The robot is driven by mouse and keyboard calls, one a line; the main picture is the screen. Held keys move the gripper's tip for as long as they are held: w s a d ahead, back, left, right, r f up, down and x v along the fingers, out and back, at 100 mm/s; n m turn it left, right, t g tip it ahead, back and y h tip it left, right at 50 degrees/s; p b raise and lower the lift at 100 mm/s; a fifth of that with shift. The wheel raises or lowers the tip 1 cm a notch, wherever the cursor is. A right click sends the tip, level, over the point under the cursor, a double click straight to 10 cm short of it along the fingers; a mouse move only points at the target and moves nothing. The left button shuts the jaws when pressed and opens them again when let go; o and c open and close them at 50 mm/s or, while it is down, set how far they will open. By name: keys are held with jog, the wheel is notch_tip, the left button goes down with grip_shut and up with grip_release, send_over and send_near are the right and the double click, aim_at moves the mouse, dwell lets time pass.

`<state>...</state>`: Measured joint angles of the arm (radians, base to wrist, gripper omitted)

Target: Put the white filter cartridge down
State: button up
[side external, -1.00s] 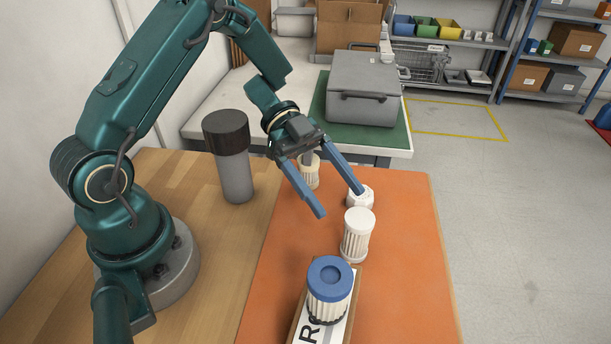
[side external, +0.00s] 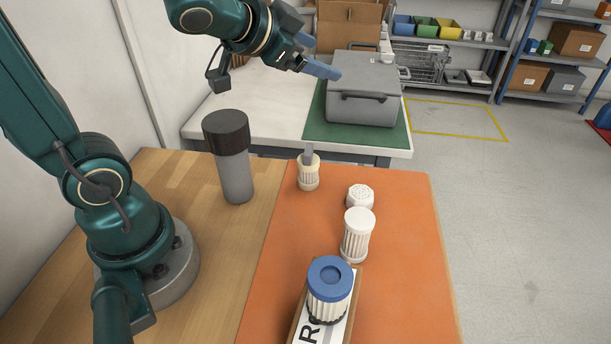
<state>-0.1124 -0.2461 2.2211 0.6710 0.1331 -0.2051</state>
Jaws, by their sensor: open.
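The white filter cartridge (side external: 357,235) stands upright on the orange mat (side external: 405,265), with nothing holding it. My gripper (side external: 322,58) is open and empty, raised high above the table, up and to the left of the cartridge and well apart from it. Its blue fingers point to the right in the picture, in front of the grey case. I see no object between the fingers.
A blue-topped filter (side external: 329,289) stands on a lettered board in front of the cartridge. A white perforated cap (side external: 360,197) and a cream filter with a grey stem (side external: 308,172) stand behind it. A grey canister with a dark lid (side external: 234,172) stands left. The mat's right side is clear.

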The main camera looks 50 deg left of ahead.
jog(key=s+d+f+n+g, duration=0.1)
jog(key=s+f+n+g, duration=0.1)
jog(key=s, duration=0.6)
jog(key=shift+s+d+f+n+g, duration=0.3)
jog(key=shift+s+f+g, duration=0.15)
jog(key=shift+g, duration=0.25)
jog(key=shift+o, duration=0.5)
jog(key=s+d+f+g+h, duration=0.2)
jog(key=s+d+f+g, duration=0.1)
jog(key=s, duration=0.5)
jog(key=shift+s+d+f+n+h, duration=0.2)
jog(key=shift+d+n+h, duration=0.15)
jog(key=shift+d, duration=0.55)
